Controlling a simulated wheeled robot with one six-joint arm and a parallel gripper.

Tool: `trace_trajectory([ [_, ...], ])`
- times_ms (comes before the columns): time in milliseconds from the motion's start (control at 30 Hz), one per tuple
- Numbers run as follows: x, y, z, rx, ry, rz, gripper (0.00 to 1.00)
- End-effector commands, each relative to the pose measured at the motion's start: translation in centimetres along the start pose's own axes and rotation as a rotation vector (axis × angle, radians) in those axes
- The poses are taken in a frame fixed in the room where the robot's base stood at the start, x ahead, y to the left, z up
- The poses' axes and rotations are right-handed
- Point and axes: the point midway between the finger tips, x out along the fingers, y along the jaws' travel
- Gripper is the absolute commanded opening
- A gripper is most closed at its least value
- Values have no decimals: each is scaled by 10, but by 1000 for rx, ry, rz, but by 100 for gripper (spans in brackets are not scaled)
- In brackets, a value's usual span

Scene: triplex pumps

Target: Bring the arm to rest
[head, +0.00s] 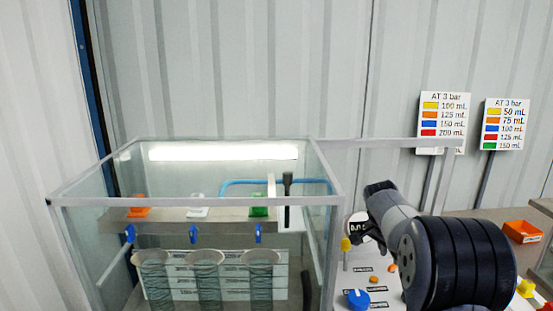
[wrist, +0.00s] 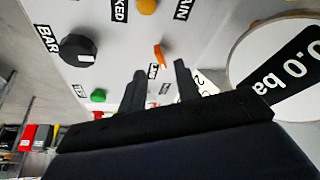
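My arm reaches over the white control panel (head: 385,298) at the right of the head view. My gripper (head: 364,228) is at the panel's far left part, partly hidden behind my arm. In the wrist view my gripper (wrist: 158,72) shows two black fingers standing apart, with nothing held between them. Beyond the fingers lie an orange lever (wrist: 160,54), a black knob (wrist: 77,50) and a green button (wrist: 98,95) on the panel. A round gauge (wrist: 240,66) with a "0.0 bar" style display is right of the fingers. I cannot tell whether any finger touches the panel.
A glass tank (head: 195,202) with several cylinders stands left of the panel. Two signs (head: 443,115) stand behind. Open air lies above the panel.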

Motion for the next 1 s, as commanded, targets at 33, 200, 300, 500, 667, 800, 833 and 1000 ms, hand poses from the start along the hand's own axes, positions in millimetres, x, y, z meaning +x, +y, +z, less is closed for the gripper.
trace_trajectory([
  [33,11,1,0,0,-3,4,31],
  [200,45,1,0,0,-2,4,31],
  [300,48,2,-1,-41,1,-19,31],
  [500,48,3,-1,-175,0,-72,31],
  [667,48,4,-2,-271,1,-113,31],
  [800,49,5,-2,-351,0,-146,31],
  [833,49,6,-2,-366,0,-152,31],
  [1000,49,7,-2,-457,-1,-189,31],
])
